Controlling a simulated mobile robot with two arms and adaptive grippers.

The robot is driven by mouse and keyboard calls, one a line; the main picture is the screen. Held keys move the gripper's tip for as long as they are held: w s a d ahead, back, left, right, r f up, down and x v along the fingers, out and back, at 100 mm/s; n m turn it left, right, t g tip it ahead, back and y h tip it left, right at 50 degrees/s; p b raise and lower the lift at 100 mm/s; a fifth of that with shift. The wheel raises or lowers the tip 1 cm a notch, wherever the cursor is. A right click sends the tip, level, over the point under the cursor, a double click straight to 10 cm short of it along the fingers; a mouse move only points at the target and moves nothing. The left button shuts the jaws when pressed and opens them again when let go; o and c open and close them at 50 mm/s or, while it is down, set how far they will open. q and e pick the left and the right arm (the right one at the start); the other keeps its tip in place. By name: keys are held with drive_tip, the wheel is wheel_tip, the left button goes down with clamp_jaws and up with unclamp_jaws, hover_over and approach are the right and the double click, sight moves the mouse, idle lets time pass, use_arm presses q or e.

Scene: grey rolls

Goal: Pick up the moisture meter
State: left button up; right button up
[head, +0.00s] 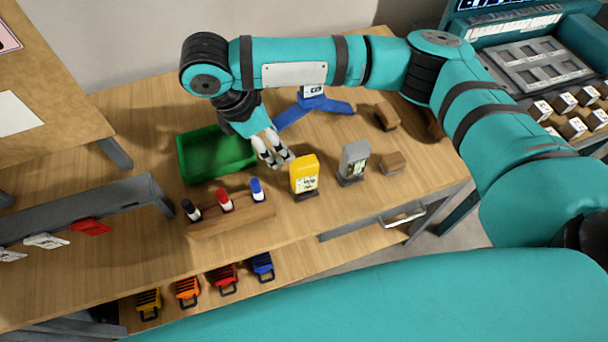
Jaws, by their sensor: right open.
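Two handheld meters stand upright on dark bases on the wooden table: a yellow one (304,174) and a grey one (353,162) to its right. I cannot tell from their labels which is the moisture meter. My right gripper (277,161) is open and points down, just left of and behind the yellow meter, with nothing visible between its fingers. It appears apart from the yellow meter. My left gripper is out of view.
A green bin (215,158) is left of the gripper. A wooden block (230,215) holds black, red and blue markers in front. Several coloured cases (226,279) sit on the lower shelf.

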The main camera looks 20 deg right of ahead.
sight(300, 161)
drive_tip(key=x, duration=0.3)
drive_tip(key=d+x, duration=0.1)
drive_tip(key=x, duration=0.6)
drive_tip(key=shift+w+d, duration=0.15)
drive_tip(key=shift+d, duration=0.15)
drive_tip(key=shift+d+f, duration=0.15)
drive_tip(key=shift+f, duration=0.4)
drive_tip(key=p+x, duration=0.1)
drive_tip(key=x, duration=0.3)
drive_tip(key=shift+s+d+f+p, duration=0.1)
drive_tip(key=shift+s+d+p, duration=0.1)
drive_tip(key=shift+p, duration=0.1)
drive_tip(key=shift+d+f, duration=0.15)
drive_tip(key=shift+f, duration=0.25)
clamp_jaws()
